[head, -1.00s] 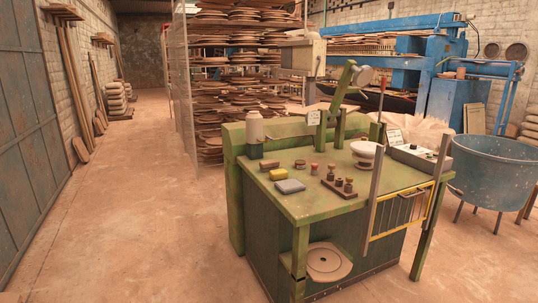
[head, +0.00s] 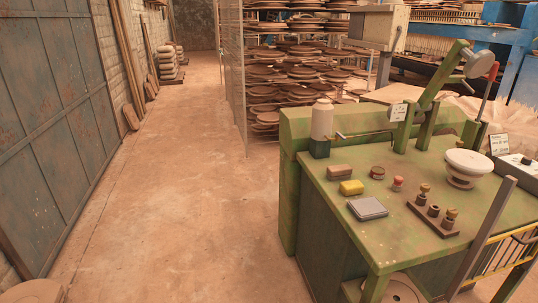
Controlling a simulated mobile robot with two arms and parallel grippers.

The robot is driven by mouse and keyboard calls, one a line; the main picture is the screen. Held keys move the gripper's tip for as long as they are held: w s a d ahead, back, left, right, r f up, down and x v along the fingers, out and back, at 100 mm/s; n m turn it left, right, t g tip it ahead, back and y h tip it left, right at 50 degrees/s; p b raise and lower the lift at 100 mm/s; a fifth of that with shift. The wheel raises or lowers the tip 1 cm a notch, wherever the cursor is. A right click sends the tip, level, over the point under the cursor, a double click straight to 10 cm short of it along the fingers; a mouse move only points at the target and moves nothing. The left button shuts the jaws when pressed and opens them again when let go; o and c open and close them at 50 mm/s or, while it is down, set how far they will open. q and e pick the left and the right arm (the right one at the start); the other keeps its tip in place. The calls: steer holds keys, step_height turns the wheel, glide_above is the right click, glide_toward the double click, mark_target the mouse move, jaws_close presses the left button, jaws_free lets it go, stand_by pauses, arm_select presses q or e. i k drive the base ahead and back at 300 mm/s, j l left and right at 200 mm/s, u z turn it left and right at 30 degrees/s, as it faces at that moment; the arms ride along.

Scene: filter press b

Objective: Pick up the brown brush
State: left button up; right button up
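A small brown block (head: 340,171), which looks like the brown brush, lies on the green worktable (head: 325,208) near its left side. It is behind the yellow block (head: 351,187) and in front of the white bottle (head: 322,120) on its dark green base. A grey rectangular block (head: 367,208) lies nearer the front edge. The brown block is too small to make out bristles. Neither of my grippers is in view.
Two small round pieces (head: 397,183), a wooden rack of knobbed tools (head: 432,215) and a white bowl (head: 467,166) stand farther right on the table. A grey upright post (head: 484,232) rises at its front. The floor (head: 190,190) left of the table is clear.

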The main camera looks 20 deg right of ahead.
mark_target(341, 171)
steer(key=i+j+u, duration=0.3)
steer(key=i, duration=0.7)
steer(key=i+u, duration=0.3)
steer(key=i, duration=0.7)
steer(key=i+l+z, duration=0.15)
steer(key=i+z, duration=0.15)
steer(key=z, duration=0.15)
steer(key=i+z, duration=0.3)
steer(key=z, duration=0.15)
steer(key=i+z, duration=0.4)
steer(key=i+j+z, duration=0.15)
steer(key=z, duration=0.3)
steer(key=i+j+z, duration=0.3)
steer(key=z, duration=0.15)
steer(key=i, duration=0.05)
